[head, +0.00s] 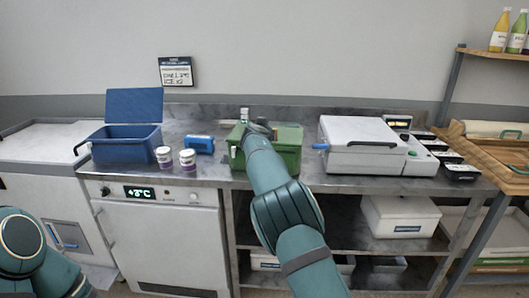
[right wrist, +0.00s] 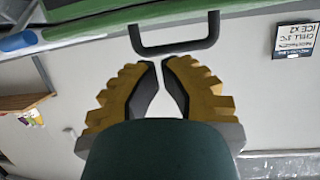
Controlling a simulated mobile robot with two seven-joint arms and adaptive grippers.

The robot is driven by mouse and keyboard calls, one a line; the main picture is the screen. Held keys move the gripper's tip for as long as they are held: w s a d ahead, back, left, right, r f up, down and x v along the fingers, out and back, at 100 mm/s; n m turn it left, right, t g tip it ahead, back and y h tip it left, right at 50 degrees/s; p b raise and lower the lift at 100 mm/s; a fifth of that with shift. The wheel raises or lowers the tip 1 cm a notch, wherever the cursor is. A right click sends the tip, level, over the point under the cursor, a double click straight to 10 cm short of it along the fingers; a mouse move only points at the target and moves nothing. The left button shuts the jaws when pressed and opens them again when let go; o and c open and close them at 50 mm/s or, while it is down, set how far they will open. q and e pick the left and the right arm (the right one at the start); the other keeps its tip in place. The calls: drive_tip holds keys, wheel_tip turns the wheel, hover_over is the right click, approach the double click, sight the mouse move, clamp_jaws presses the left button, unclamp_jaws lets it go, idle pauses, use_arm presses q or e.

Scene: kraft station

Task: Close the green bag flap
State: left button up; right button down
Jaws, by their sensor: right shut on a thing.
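The green bag (head: 287,152) is a box-like green case on the steel counter, in the middle of the head view. My right arm reaches over it and hides much of its top, so I cannot tell how far its flap stands open. My right gripper (head: 258,128) is at the bag's top. In the right wrist view its yellow-padded fingers (right wrist: 160,64) are shut, tips close to a dark handle (right wrist: 176,47) along a green edge (right wrist: 105,22). The exact held part is not clear. My left gripper is out of view; only part of the left arm shows.
A blue cooler (head: 127,150) with its lid raised stands left, beside two small jars (head: 187,160) and a blue item (head: 199,145). A white machine (head: 362,146) with a blue handle stands close on the right. A wooden shelf (head: 490,150) is at far right.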

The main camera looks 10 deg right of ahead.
drive_tip(key=s+d+f+g+y, duration=0.1)
drive_tip(key=s+d+f+g, duration=0.1)
drive_tip(key=s+f, duration=0.7)
drive_tip(key=s+d+f+g+y, duration=0.1)
drive_tip(key=s+d+f+g, duration=0.25)
drive_tip(key=f, duration=0.95)
drive_tip(key=s+d+f+g+y, duration=0.1)
drive_tip(key=s+d+f+g, duration=0.1)
drive_tip(key=s+f, duration=0.8)
drive_tip(key=s+a+f+g+y, duration=0.25)
drive_tip(key=s+a+f, duration=0.35)
drive_tip(key=s+f, duration=0.5)
drive_tip(key=s+a+r+n+g+y, duration=0.1)
drive_tip(key=s+a, duration=0.4)
drive_tip(key=s, duration=0.5)
drive_tip(key=s+a+r+n+y, duration=0.2)
drive_tip(key=s+a, duration=0.3)
drive_tip(key=s, duration=0.4)
drive_tip(key=shift+s+r+g+y, duration=0.25)
drive_tip(key=shift+s+g+y, duration=0.1)
drive_tip(key=shift+g, duration=0.05)
drive_tip(key=shift+w+a, duration=0.1)
